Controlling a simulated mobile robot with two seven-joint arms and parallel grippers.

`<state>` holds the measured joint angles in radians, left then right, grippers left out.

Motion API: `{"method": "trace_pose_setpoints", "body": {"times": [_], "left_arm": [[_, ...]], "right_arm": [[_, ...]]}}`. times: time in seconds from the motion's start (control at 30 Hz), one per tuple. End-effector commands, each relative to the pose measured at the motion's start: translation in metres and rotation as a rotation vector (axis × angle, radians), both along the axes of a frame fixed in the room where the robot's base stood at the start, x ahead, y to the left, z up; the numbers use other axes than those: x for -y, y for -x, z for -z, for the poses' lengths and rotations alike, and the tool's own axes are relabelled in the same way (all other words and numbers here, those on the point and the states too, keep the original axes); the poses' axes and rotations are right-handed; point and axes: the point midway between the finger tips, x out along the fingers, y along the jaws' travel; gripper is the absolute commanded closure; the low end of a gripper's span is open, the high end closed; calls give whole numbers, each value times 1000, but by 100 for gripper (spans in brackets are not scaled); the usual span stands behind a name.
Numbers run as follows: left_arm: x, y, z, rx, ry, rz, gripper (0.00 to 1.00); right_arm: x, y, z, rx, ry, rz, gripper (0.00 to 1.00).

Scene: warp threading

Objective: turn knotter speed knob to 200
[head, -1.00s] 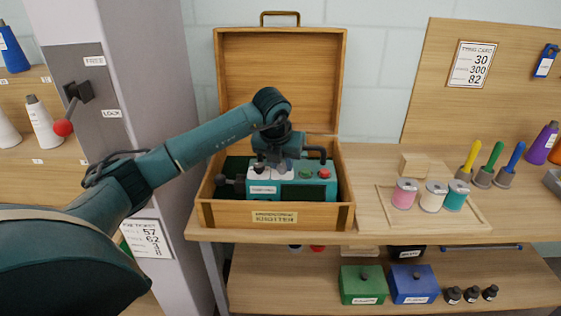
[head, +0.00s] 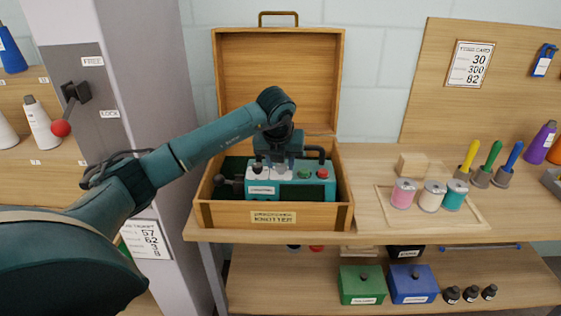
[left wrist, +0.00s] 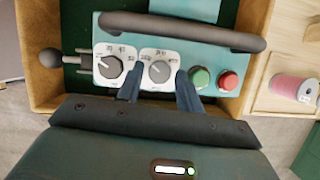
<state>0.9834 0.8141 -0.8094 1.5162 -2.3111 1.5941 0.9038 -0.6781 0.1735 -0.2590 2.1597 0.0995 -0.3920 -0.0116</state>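The teal knotter (head: 305,192) sits inside an open wooden box (head: 225,215) on the bench. In the left wrist view it has two grey knobs on white dial plates, a left knob (left wrist: 108,66) and a right knob (left wrist: 160,71). The printing on the right dial is too small to read surely. My left gripper (head: 275,165) is above the knotter. In the left wrist view its open fingers (left wrist: 159,90) stand apart on either side of the right knob, with a gap around it. The knob's contact with the fingers does not show. My right gripper is out of view.
A green button (left wrist: 200,78) and a red button (left wrist: 229,80) lie right of the knobs. A dark handle bar (left wrist: 180,30) crosses behind them. A rod with a ball end (left wrist: 50,58) sticks out left. The box walls enclose the knotter closely. Spools (head: 432,196) stand to the right.

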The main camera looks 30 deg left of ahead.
Motion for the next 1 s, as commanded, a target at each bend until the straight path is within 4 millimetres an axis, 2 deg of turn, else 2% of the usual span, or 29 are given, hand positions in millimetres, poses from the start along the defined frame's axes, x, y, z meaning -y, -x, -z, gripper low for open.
{"method": "trace_pose_setpoints", "body": {"times": [0.13,0.37,0.47,0.57,0.8,1.0], "left_arm": [[0,0,1,-2,0,1,52],[0,1,0,-3,0,1,52],[1,2,-5,-1,1,2,52],[4,7,-18,1,0,2,52],[12,25,-69,3,0,2,52],[19,39,-103,1,0,1,52]], "right_arm": [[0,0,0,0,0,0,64],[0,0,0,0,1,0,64],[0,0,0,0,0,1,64],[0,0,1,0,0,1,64],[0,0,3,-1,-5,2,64],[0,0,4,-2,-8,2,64]]}}
